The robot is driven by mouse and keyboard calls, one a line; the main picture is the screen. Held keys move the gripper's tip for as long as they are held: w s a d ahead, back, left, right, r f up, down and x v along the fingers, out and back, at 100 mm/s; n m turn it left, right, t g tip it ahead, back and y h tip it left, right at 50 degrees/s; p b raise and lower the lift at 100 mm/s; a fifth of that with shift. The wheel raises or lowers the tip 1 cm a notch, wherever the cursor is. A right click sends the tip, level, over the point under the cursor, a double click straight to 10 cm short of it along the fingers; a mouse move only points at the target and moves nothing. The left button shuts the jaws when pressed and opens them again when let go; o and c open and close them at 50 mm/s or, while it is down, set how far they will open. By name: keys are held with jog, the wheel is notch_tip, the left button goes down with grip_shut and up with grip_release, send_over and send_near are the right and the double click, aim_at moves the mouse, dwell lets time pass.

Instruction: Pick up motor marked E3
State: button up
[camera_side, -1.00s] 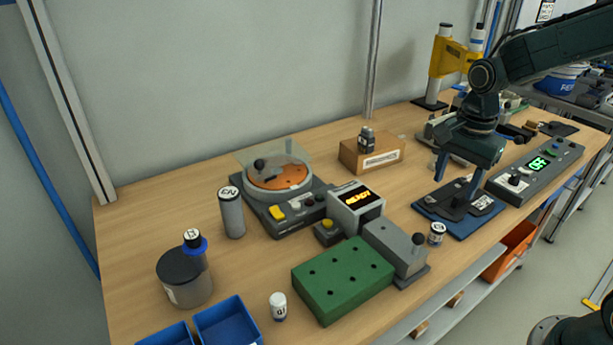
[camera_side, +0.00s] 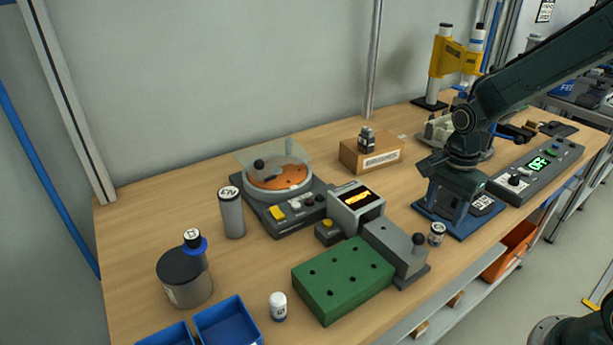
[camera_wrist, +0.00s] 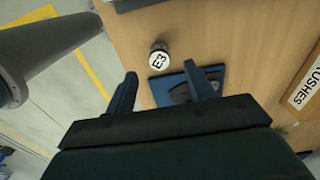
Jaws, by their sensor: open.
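The motor marked E3 (camera_wrist: 158,58) shows its round white end with black lettering, upright on the wood in the wrist view. A small white and dark cylinder (camera_side: 437,233) stands at the matching place by the table's front edge in the side view; its mark is too small to read there. My gripper (camera_side: 450,212) is open and empty over the blue pad, close to this cylinder. In the wrist view my two fingers (camera_wrist: 160,73) are apart, with the motor just beyond their tips and apart from them.
The blue pad (camera_side: 487,226) holds dark parts partly hidden by my gripper. A grey block with a black knob (camera_side: 398,250) stands left of the cylinder, and a control box (camera_side: 538,170) stands to the right. A cardboard box (camera_side: 372,156) is behind. Bare wood lies between.

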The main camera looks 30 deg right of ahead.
aim_at(439, 227)
jog(key=shift+f, duration=1)
jog(key=shift+f, duration=2.6)
jog(key=c, duration=1.1)
jog(key=shift+r, duration=0.15)
notch_tip(439, 227, up, 20)
